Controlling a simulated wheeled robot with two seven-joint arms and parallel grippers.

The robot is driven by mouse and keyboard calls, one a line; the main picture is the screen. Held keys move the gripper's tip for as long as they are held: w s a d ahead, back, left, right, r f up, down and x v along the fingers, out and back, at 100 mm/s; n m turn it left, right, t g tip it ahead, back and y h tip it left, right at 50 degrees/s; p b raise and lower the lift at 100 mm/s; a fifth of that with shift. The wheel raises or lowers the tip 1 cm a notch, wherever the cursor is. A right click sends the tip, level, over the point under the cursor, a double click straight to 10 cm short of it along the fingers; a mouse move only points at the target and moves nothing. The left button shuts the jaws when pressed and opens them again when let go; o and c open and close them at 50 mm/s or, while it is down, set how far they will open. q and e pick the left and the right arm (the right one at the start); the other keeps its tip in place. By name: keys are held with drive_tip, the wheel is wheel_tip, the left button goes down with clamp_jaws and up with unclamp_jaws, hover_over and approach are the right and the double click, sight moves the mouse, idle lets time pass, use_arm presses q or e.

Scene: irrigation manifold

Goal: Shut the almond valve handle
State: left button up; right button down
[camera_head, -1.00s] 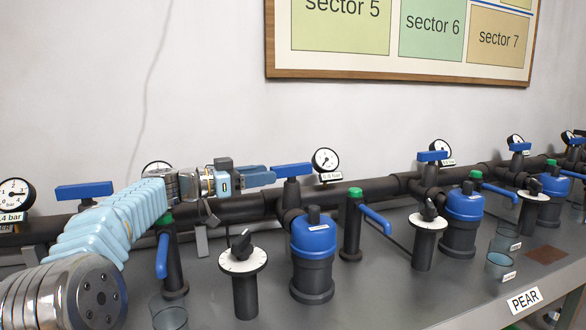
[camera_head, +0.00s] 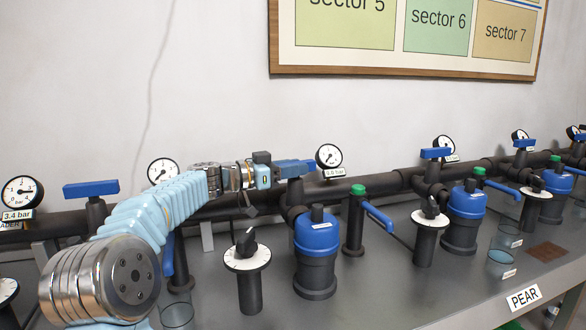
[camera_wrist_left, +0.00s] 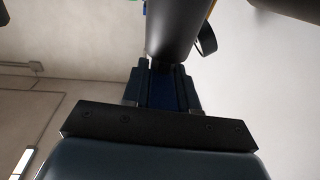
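A blue valve handle (camera_head: 301,167) sits on a black stem on the pipe, lying roughly along the pipe. My left gripper (camera_head: 284,171) is level with it from the left and overlaps its left part. In the left wrist view a dark blue strip (camera_wrist_left: 162,92) shows between the finger parts, below a black cylinder (camera_wrist_left: 176,28). I cannot tell if the fingers press on the handle. No almond label is readable, so I cannot confirm this valve's name. My right gripper is not in view.
A pressure gauge (camera_head: 329,156) stands just right of the handle. Below are a blue-capped filter (camera_head: 316,250) and a dial post (camera_head: 247,257). Another blue handle (camera_head: 91,188) is at left. A PEAR label (camera_head: 523,298) is on the bench edge at right.

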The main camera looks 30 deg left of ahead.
use_arm(q)
clamp_jaws()
drive_tip(key=shift+m+g+h, duration=0.7)
drive_tip(key=shift+h, duration=0.2)
drive_tip(key=o, duration=0.7)
unclamp_jaws()
drive_tip(key=shift+s+a, duration=0.1)
drive_tip(key=b+v, duration=0.3)
drive_tip(key=v, duration=1)
drive_tip(key=shift+s+a, duration=0.2)
drive_tip(key=shift+a, duration=0.05)
